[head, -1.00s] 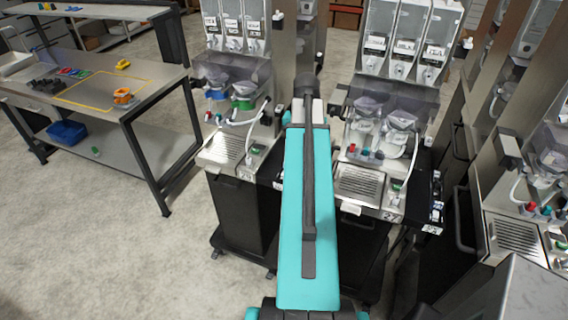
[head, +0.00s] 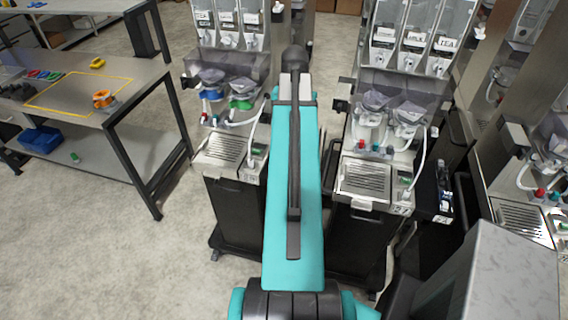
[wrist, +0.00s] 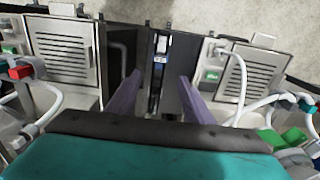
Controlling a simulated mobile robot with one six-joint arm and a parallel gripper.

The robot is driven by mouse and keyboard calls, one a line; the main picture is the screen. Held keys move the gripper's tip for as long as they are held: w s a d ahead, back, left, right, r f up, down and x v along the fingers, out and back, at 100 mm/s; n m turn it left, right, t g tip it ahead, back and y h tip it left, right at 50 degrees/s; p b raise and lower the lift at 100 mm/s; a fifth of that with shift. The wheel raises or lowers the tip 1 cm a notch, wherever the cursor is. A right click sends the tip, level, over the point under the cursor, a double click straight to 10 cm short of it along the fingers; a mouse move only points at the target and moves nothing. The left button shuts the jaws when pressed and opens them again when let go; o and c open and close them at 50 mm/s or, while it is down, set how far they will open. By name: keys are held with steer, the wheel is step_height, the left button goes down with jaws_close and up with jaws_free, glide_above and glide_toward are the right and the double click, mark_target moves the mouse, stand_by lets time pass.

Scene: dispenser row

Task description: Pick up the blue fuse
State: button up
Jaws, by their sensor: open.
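My gripper (wrist: 158,82) is open in the wrist view, with two purple-grey fingers pointing at a narrow dark panel (wrist: 172,70) between two dispensers. A small blue-and-white item (wrist: 161,44) sits in this panel, between the lines of the fingers; it is too small to tell whether it is the blue fuse. Nothing shows held between the fingers. In the head view my teal arm hides the gripper and the gap between the dispensers. A similar dark panel (head: 437,205) with small blue-and-white items stands right of the middle dispenser.
Dispensers stand left (head: 225,150) and right (head: 375,180) of my arm, close by. A grey marbled block (head: 500,275) is near at the lower right. A workbench (head: 140,85) with a blue bin (head: 40,140) beneath is at left. Floor is clear at lower left.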

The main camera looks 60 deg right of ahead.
stand_by(0.3)
step_height(320, 180, down, 7)
steer(key=shift+b, duration=0.9)
steer(key=shift+f+b, duration=0.55)
steer(key=shift+f, duration=0.25)
steer(key=shift+f, duration=0.1)
steer(key=shift+a+f+b, duration=0.15)
steer(key=shift+f+b, duration=1.9)
steer(key=shift+f, duration=0.5)
steer(key=shift+s, duration=0.1)
jaws_close()
